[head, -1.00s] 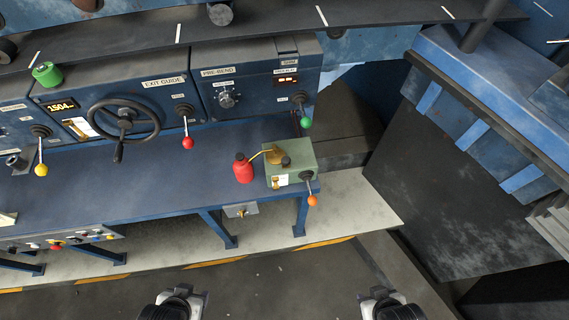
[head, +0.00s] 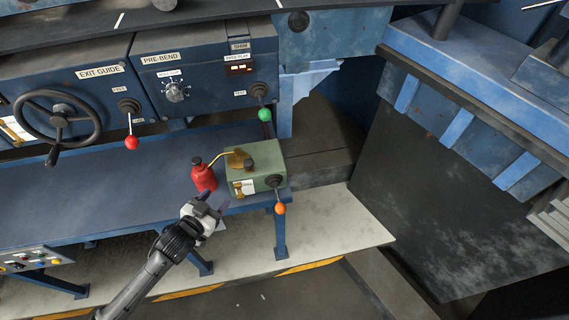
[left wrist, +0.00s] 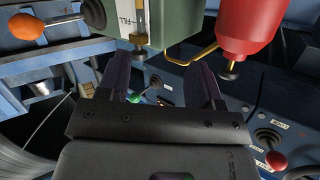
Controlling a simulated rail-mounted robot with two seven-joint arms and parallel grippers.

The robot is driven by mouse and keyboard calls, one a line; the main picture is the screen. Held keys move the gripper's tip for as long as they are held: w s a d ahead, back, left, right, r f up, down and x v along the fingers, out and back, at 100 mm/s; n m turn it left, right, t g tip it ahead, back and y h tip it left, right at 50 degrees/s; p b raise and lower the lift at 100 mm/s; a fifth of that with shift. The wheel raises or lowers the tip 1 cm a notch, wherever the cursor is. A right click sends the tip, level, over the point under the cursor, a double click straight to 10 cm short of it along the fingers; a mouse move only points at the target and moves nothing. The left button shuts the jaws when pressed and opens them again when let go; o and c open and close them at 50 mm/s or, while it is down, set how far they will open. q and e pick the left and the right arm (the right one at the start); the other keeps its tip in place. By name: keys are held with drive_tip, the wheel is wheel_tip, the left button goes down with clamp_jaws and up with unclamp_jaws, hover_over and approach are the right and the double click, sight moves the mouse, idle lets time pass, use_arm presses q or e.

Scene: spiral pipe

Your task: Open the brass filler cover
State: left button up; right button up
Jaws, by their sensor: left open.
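The green box (head: 258,170) stands on the right end of the blue bench. A brass piece that looks like the filler cover (head: 235,160) lies flat on its top, beside a dark knob (head: 249,164). In the left wrist view, the green box (left wrist: 180,20) is cut off at the top edge and the cover's top is hidden. My left gripper (head: 214,200) is open and empty, in front of the box and below the red oil can. Its spread fingers (left wrist: 163,82) also show in the left wrist view. My right gripper is out of view.
The red oil can (head: 204,177) stands close left of the box, its thin brass spout reaching toward the cover. An orange-knobbed lever (head: 280,208) sticks out at the box's front right. A green-knobbed lever (head: 264,115) hangs behind it. The bench left of the can is clear.

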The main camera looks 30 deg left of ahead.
sight(245, 166)
use_arm(q)
wheel_tip(245, 166, up, 4)
drive_tip(key=d+t+h, duration=0.2)
drive_tip(key=t, duration=0.1)
drive_tip(key=shift+n, duration=0.3)
drive_tip(key=w, duration=0.9)
drive_tip(key=w+d+p, duration=0.1)
drive_tip(key=w, duration=0.4)
drive_tip(key=shift+w, duration=0.1)
clamp_jaws()
